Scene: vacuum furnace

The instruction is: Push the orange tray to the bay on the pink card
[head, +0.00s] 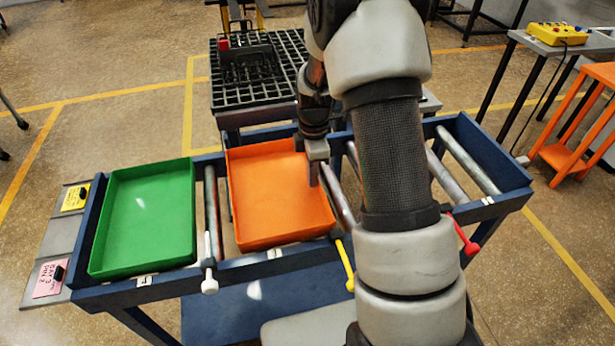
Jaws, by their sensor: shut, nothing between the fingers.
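The orange tray (270,195) sits on the blue roller frame, just left of the middle. The pink card (48,279) lies on a grey plate at the frame's left end. Its print seems to read bay 3, pin 2, but it is small and turned. My gripper (315,178) is shut and empty, pointing down at the orange tray's right edge. I cannot tell whether it touches the tray's wall. My arm hides part of the frame to the right of the tray.
A green tray (147,218) sits left of the orange tray. White (208,272), yellow (346,266) and red (463,236) handles stick out along the front. A yellow card (75,198) lies behind the pink one. Bare rollers (468,160) show at right. A black grid table (262,75) stands behind.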

